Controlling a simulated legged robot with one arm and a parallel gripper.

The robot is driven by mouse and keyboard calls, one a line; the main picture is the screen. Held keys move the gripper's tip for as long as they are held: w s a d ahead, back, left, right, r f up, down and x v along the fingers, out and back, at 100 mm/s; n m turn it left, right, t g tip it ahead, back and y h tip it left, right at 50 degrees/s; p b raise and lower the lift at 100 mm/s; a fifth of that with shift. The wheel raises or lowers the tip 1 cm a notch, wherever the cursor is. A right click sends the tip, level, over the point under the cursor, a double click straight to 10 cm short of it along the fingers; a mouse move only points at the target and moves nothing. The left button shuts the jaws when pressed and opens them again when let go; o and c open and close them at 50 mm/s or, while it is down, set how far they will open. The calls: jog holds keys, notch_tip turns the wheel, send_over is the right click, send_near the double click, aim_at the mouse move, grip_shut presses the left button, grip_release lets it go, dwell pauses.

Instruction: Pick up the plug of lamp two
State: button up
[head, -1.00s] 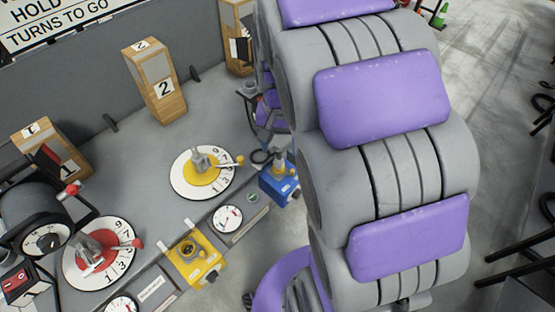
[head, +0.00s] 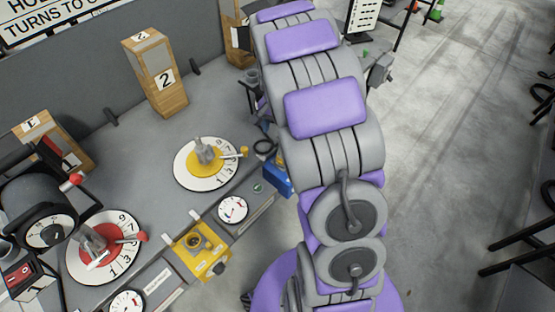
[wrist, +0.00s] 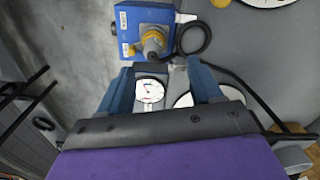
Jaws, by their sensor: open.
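A grey and yellow plug (wrist: 152,42) stands in the blue box (wrist: 135,22) in the wrist view. A black cable (wrist: 193,38) loops beside it. I cannot read a lamp number on it. My gripper (wrist: 162,76) is open, with its two blue fingers apart and nothing between them. In the picture the plug lies just beyond the fingertips, between their lines; I cannot tell the height gap. In the head view the blue box (head: 277,178) shows only partly at the edge of my arm, which hides the plug and my gripper.
A yellow box (head: 203,268) with a round socket sits at the bench front. Dials with a yellow centre (head: 183,180) and a red centre (head: 72,262) lie on the bench. A wooden block marked 2 (head: 150,95) stands behind.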

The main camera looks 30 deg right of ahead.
aim_at(280, 149)
jog(key=d+f, duration=0.1)
jog(key=f, duration=0.1)
jog(key=d+f+b, duration=0.1)
jog(key=f, duration=0.1)
jog(key=d+f, duration=0.1)
jog(key=f, duration=0.1)
jog(key=shift+d+f, duration=0.35)
jog(key=shift+d, duration=0.05)
jog(key=a+f, duration=0.1)
jog(key=a+f+b, duration=0.1)
jog(key=a, duration=0.1)
jog(key=shift+s+a+f, duration=0.1)
jog(key=shift+s+f, duration=0.1)
jog(key=f, duration=0.1)
jog(key=d+f+b, duration=0.1)
jog(key=shift+f, duration=0.3)
jog(key=shift+d+f, duration=0.25)
jog(key=shift+d, duration=0.9)
jog(key=a, duration=0.2)
jog(key=shift+a+r, duration=0.2)
jog(key=shift+a, duration=0.1)
jog(key=c, duration=0.6)
jog(key=shift+c, duration=0.7)
jog(key=shift+d+f, duration=0.1)
jog(key=shift+d, duration=0.65)
jog(key=c, duration=0.4)
